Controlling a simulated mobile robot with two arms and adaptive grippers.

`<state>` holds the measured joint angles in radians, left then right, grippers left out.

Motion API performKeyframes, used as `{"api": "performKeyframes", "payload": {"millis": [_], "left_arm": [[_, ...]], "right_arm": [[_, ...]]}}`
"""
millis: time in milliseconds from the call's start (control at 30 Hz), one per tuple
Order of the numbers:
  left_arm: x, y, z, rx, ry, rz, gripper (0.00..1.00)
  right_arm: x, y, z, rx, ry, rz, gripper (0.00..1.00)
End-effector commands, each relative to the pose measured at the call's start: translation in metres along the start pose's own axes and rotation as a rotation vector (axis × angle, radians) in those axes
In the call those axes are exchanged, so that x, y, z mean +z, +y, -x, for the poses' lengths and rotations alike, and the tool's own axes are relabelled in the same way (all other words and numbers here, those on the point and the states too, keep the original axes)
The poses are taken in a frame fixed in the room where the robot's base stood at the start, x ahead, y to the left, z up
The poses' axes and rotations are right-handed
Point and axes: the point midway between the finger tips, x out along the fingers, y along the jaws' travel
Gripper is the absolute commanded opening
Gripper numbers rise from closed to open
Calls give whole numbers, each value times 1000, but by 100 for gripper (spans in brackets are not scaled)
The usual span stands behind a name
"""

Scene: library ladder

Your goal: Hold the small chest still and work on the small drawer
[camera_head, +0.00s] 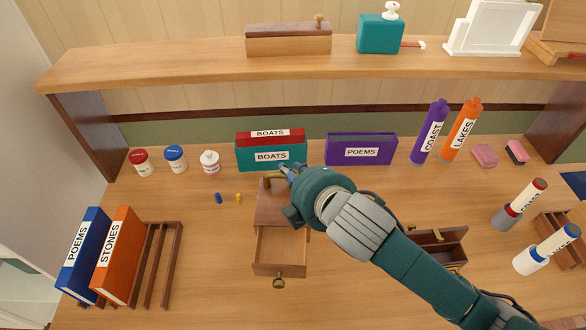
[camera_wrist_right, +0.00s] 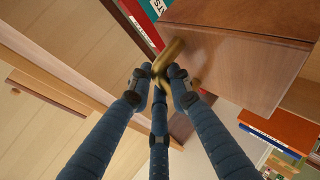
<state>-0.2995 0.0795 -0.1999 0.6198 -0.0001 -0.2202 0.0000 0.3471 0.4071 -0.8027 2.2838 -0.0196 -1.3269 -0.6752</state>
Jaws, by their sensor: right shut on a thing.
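The small wooden chest (camera_head: 268,212) stands on the table, left of the picture's middle. Its small drawer (camera_head: 264,268) is pulled out towards me, with a brass knob (camera_head: 278,282) on its front. The part of the drawer's inside that shows looks empty. My right gripper (camera_head: 287,170) is at the chest's back top edge, and my arm hides part of the chest. In the right wrist view, the three fingers of my right gripper (camera_wrist_right: 160,74) are closed around a brass handle (camera_wrist_right: 171,54) on the chest (camera_wrist_right: 240,65). My left gripper is not in view.
Blue (camera_head: 218,197) and yellow (camera_head: 239,198) small pieces lie left of the chest. Binders (camera_head: 271,155) stand behind it. A wooden rack (camera_head: 164,265) with books is at left. An open wooden box (camera_head: 440,247) is partly behind my arm. Table between rack and chest is clear.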

Motion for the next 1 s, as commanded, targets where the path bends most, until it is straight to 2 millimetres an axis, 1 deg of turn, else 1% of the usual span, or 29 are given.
{"api": "performKeyframes", "payload": {"millis": [100, 1000], "left_arm": [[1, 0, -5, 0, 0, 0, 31], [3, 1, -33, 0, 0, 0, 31]], "right_arm": [[2, -7, -4, 2, 0, 0, 0], [13, -52, -32, 1, 0, -1, 0]]}}
